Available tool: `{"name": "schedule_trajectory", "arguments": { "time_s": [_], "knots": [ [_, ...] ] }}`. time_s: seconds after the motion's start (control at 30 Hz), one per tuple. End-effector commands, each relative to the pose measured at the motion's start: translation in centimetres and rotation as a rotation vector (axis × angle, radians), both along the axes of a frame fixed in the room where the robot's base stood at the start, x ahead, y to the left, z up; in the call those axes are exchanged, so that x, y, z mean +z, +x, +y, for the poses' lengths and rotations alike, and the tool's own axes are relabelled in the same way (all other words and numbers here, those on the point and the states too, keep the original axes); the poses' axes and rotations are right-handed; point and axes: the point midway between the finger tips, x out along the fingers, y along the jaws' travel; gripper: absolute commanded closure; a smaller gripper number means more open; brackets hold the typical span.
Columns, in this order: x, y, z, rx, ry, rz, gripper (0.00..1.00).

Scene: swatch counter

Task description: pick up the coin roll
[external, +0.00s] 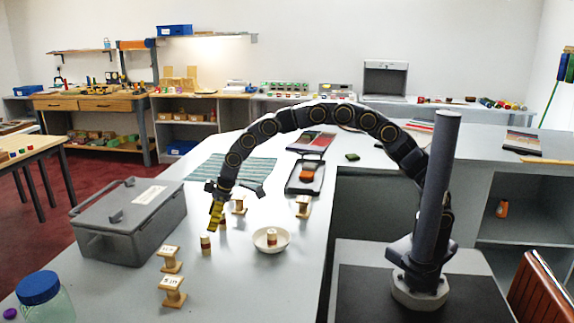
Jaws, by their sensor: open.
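A small upright tan cylinder with a darker band (206,244) stands on the grey counter. A similar banded cylinder (271,238) is in a white bowl (283,244) to its right. Either could be the coin roll; I cannot tell which. My gripper (216,222) points down above the counter, with yellow fingers, behind and slightly right of the cylinder on the counter. It is open and looks apart from that cylinder. Its fingers partly hide what is behind them.
Small wooden stands (171,260) are spread around the counter, one (239,205) close to my gripper. A large grey lidded box (128,225) stands at left. A blue-lidded jar (42,293) is at the front left. A dark tray (305,178) lies farther back.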

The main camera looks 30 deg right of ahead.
Motion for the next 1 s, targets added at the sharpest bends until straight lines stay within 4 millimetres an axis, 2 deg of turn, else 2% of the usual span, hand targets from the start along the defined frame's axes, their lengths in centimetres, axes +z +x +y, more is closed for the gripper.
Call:
{"name": "schedule_trajectory", "arguments": {
  "time_s": [0.2,0.37,0.63,0.9,0.93,0.97,1.0],
  "knots": [
    [-2.2,0.1,1.0,0.004,-0.002,0.001,0.41],
    [-3.2,0.2,1.6,0.004,0.002,-0.001,0.41],
    [-6.8,0.4,3.1,0.003,0.0,0.001,0.41],
    [-7.3,0.5,3.3,0.002,0.001,0.0,0.41],
    [-7.3,0.5,3.3,0.002,0.001,0.0,0.44],
    [-7.2,0.5,3.3,0.002,0.001,0.0,0.57],
    [-7.2,0.5,3.3,0.002,0.001,0.0,0.74]
  ]
}}
